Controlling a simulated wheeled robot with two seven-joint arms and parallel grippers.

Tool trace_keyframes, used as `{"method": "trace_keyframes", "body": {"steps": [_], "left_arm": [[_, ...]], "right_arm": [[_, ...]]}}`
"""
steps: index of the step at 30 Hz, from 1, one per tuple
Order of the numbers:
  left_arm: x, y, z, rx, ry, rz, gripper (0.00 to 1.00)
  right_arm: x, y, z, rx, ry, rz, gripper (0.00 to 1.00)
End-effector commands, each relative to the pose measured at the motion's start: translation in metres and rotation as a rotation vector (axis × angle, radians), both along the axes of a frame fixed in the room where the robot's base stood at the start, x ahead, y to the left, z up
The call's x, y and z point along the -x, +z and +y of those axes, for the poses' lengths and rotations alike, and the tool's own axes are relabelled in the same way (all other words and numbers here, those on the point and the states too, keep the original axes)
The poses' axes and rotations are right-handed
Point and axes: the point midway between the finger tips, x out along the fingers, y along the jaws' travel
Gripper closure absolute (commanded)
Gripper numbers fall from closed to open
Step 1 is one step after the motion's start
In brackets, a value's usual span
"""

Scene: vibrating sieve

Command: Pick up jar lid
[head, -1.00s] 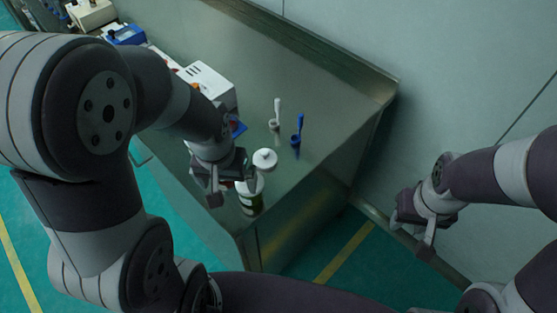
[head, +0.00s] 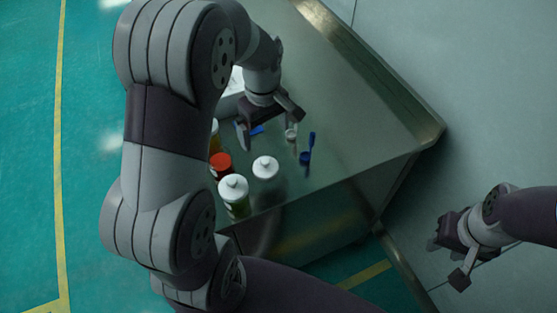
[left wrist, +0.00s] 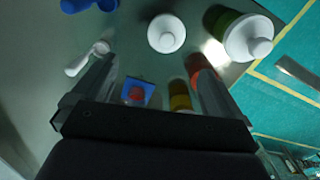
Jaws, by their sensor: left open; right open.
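A round white lid with a small knob (head: 265,166) is on the metal table near its front edge; it also shows in the left wrist view (left wrist: 166,34). I cannot tell whether anything is under it. A jar with a green label and a white knobbed top (head: 233,188) stands beside it, nearer the table edge, and shows at the upper right of the left wrist view (left wrist: 247,38). My left gripper (head: 268,122) is open above the table, behind the lid, with nothing between its fingers (left wrist: 150,88). My right gripper (head: 450,258) is open and empty, off the table at the right.
A red-capped bottle (head: 220,164) stands left of the lid. A blue item with a red spot (left wrist: 137,93) lies below my left gripper. The table's right side is clear.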

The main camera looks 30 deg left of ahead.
Motion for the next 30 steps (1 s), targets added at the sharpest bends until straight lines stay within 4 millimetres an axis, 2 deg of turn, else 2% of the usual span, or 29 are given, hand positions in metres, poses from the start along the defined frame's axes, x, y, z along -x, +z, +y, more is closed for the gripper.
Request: {"method": "trace_keyframes", "body": {"steps": [3, 6, 11, 18, 26, 30], "left_arm": [[0.002, -0.029, 0.0, 0.001, -0.001, 0.006, 0.0], [0.002, -0.048, 0.0, 0.001, -0.002, 0.005, 0.0], [0.002, -0.066, -0.001, 0.0, -0.004, 0.004, 0.0], [0.005, -0.108, -0.004, 0.0, -0.005, 0.004, 0.0], [0.004, -0.112, -0.004, 0.0, -0.005, -0.001, 0.0], [0.004, -0.112, -0.004, 0.0, -0.005, 0.0, 0.46]], "right_arm": [[0.0, 0.001, 0.0, 0.0, 0.0, 0.0, 0.59], [0.0, 0.002, 0.0, 0.0, 0.0, 0.0, 0.59], [0.0, 0.003, 0.0, 0.0, 0.0, 0.0, 0.59], [0.0, 0.008, 0.0, 0.0, 0.0, 0.0, 0.59], [0.0, 0.007, 0.0, 0.0, 0.0, 0.0, 0.59], [0.0, 0.007, 0.0, 0.0, 0.0, 0.0, 0.59]]}}
